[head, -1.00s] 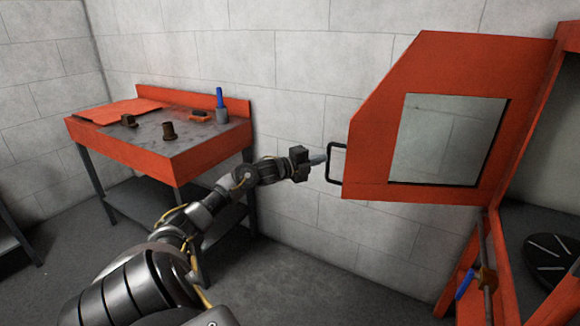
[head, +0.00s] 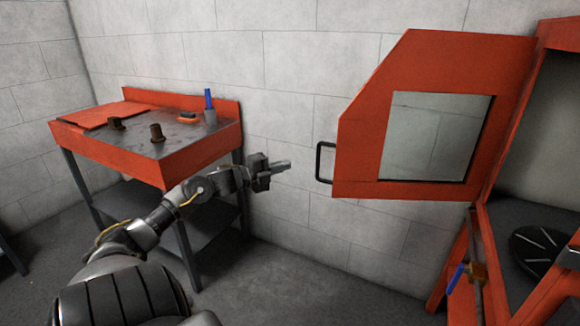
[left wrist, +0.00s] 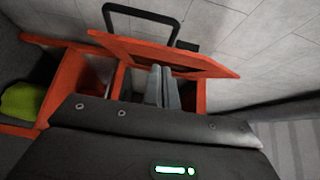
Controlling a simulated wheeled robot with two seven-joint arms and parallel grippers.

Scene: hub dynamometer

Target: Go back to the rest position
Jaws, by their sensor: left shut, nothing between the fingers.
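My left gripper (head: 284,166) is shut and empty, held out in the air before the block wall. In the head view it is left of the black handle (head: 325,162) of the orange door (head: 364,150), with a clear gap between them. The door stands swung open and has a clear window. In the left wrist view my shut left fingers (left wrist: 163,86) point toward the orange frame, and the handle (left wrist: 140,12) shows at the top, apart from the fingers. My right gripper is not in view.
An orange workbench (head: 110,155) with a grey top stands at the left, bearing dark round parts and a blue-handled tool (head: 208,100). The machine at the right holds a black disc (head: 540,247) and a blue-handled valve (head: 456,278). Open floor lies between them.

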